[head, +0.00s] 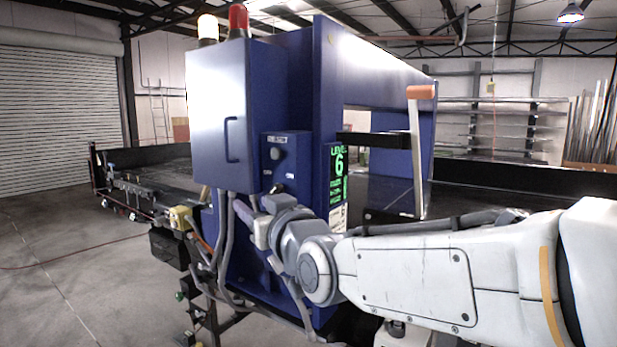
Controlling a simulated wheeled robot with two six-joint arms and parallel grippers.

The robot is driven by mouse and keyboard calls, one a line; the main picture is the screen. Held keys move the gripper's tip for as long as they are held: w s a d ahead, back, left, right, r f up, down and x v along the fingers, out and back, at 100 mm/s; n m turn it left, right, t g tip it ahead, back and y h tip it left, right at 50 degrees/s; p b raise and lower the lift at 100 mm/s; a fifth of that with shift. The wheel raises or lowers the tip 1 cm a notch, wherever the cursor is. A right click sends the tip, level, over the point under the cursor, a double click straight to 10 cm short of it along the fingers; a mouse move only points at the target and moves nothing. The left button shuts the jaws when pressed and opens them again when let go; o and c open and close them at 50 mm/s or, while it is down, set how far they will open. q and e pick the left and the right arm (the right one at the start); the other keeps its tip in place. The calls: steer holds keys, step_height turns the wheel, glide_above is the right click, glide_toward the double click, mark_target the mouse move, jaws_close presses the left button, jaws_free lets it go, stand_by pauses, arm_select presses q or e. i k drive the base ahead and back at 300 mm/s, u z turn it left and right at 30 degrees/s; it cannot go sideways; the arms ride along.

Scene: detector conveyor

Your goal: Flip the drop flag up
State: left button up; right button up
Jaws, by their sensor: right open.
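A thin upright metal bar with an orange block at its top, which looks like the drop flag (415,150), stands at the right side of the blue detector frame (330,75). Its orange end (421,92) points up and its lower end reaches the dark belt area. A black horizontal arm runs from the detector to the bar. My right arm reaches in from the right, below the flag. My right gripper (256,220) is open in front of the detector's blue front, well left of the flag and apart from it. My left gripper is not in view.
A control panel (285,160) with a knob and key switch sits above my right gripper. A green display (338,175) reads LEVEL 6. A blue cabinet (230,110) carries beacon lamps. Cables and a yellow box (180,218) are at the lower left.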

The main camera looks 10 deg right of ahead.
mark_target(427, 91)
steer(key=u, duration=1.6)
steer(key=i, duration=2.15)
steer(key=z, duration=3.8)
steer(key=i, duration=0.5)
steer(key=u, duration=0.05)
